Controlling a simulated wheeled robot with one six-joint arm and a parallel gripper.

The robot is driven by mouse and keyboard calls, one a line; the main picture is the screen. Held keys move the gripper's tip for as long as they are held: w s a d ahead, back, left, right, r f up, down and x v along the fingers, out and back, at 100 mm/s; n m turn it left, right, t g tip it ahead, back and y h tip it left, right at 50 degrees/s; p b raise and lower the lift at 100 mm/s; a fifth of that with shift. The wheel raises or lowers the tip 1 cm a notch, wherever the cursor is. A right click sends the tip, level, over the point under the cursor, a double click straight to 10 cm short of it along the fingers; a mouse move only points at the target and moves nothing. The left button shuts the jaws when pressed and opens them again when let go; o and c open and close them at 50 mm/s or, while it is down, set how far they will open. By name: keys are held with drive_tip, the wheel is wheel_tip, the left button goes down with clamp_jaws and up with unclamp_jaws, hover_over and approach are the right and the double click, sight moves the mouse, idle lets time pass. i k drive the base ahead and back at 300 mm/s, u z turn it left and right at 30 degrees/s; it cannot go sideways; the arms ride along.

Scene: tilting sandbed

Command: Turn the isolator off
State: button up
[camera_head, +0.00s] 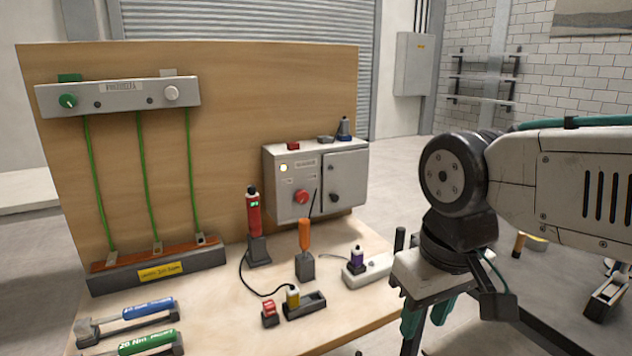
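The isolator appears to be the red rotary knob (302,197) on the front of a grey control box (344,178), fixed to the right part of a wooden backboard. The knob's exact setting is too small to read. My gripper (426,322) hangs at the right, pointing down, beyond the bench's right edge and well apart from the knob. Its two teal-lined fingers stand apart with nothing visible between them; their tips are near or past the bottom of the picture.
A red handheld device (253,213), an orange-handled tool (304,236) and a white block with a purple-banded plug (357,262) stand in front of the box. Torque wrenches (149,308) lie front left. Green wires run down from a grey panel (120,94).

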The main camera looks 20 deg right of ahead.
sight(302, 196)
drive_tip(key=k, duration=0.65)
drive_tip(key=z, duration=0.5)
drive_tip(key=i, duration=1.45)
drive_tip(key=u, duration=0.7)
